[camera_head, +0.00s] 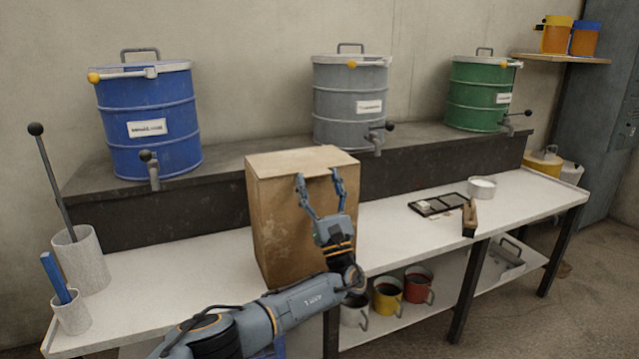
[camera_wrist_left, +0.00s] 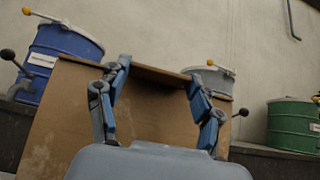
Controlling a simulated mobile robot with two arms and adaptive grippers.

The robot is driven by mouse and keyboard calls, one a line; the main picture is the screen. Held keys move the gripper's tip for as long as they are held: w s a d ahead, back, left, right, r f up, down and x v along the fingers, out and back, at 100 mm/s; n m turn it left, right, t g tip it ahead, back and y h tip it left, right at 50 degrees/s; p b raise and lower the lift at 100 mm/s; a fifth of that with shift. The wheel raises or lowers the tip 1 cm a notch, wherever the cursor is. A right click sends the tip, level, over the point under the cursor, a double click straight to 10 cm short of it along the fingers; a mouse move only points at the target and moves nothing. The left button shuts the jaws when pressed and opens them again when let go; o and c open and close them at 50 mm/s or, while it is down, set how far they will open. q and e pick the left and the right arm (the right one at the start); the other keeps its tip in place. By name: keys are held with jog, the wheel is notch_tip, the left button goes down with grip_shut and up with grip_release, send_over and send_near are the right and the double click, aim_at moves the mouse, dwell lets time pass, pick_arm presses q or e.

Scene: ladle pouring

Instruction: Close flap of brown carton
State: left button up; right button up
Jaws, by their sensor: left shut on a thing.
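The brown carton (camera_head: 275,215) stands upright on the white table, left of its middle. Its flap (camera_head: 300,158) lies about flat across the top in the head view. In the left wrist view the carton (camera_wrist_left: 70,120) fills the middle, and the flap's edge (camera_wrist_left: 165,76) runs along its top. My left gripper (camera_head: 319,177) is at the carton's top front edge, its fingers spread wide. My right gripper is not in view.
A dark raised shelf behind carries blue (camera_head: 150,120), grey (camera_head: 350,100) and green (camera_head: 480,95) drums. A tall cup (camera_head: 82,262) with a rod stands left. A black tray (camera_head: 438,204), a brush (camera_head: 469,216) and a white bowl (camera_head: 482,188) lie right. Mugs (camera_head: 387,297) stand below.

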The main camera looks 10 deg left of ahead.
pick_arm(q)
jog(key=shift+a+f, duration=0.2)
jog(key=shift+f, duration=0.25)
jog(key=o, duration=1.7)
jog(key=shift+w+a+f, duration=0.1)
jog(key=shift+c, duration=0.2)
jog(key=shift+w, duration=0.1)
jog(key=shift+r, duration=0.2)
jog(key=v, duration=1.2)
jog(key=shift+f, duration=0.1)
